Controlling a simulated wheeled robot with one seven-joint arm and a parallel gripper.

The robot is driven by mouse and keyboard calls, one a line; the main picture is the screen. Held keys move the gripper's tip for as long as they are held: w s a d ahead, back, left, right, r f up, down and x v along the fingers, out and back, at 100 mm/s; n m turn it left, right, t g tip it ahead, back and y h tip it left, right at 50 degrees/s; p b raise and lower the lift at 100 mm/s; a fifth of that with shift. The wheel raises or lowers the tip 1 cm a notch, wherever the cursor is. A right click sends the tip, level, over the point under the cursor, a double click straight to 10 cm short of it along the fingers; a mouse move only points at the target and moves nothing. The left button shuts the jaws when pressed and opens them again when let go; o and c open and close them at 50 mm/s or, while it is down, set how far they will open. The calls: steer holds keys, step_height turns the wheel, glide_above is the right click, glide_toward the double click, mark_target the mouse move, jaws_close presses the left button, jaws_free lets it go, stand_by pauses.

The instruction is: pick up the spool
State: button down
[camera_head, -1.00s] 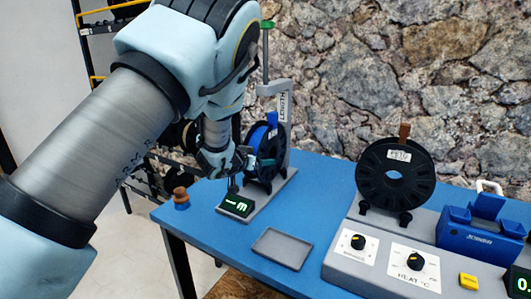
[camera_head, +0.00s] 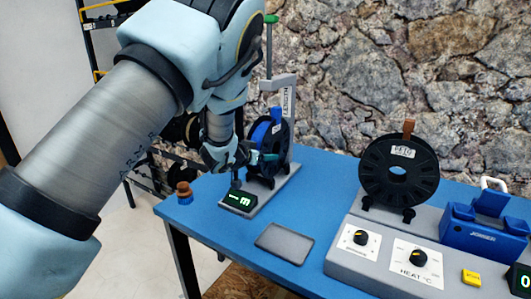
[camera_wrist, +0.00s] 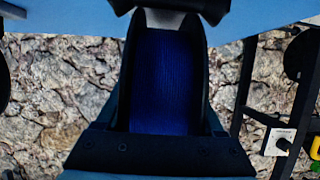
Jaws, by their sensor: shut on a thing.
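The spool (camera_head: 262,134) has black flanges and blue filament, with a blue tab on top. In the head view it stands upright at the grey stand with a post, on the far part of the blue table. My gripper (camera_head: 258,157) is at its near left side, shut on it. My gripper covers part of the spool. In the wrist view the blue winding (camera_wrist: 165,85) fills the middle between dark sides. The exact contact of the fingertips is hard to see there.
A second, black spool (camera_head: 372,172) with a brown tab stands on the grey heater unit at right. A blue device (camera_head: 478,232) is beside it.

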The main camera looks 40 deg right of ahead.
mark_target(263, 143)
steer(key=shift+r+b, duration=0.45)
steer(key=shift+r, duration=1.55)
steer(key=s+a+b, duration=0.1)
steer(key=s+a, duration=0.1)
steer(key=a, duration=0.6)
steer(key=s+a+b, duration=0.2)
steer(key=a, duration=0.7)
steer(key=shift+s+a+f+b, duration=0.15)
steer(key=shift+s+a+b, duration=0.05)
steer(key=shift+s+b, duration=0.1)
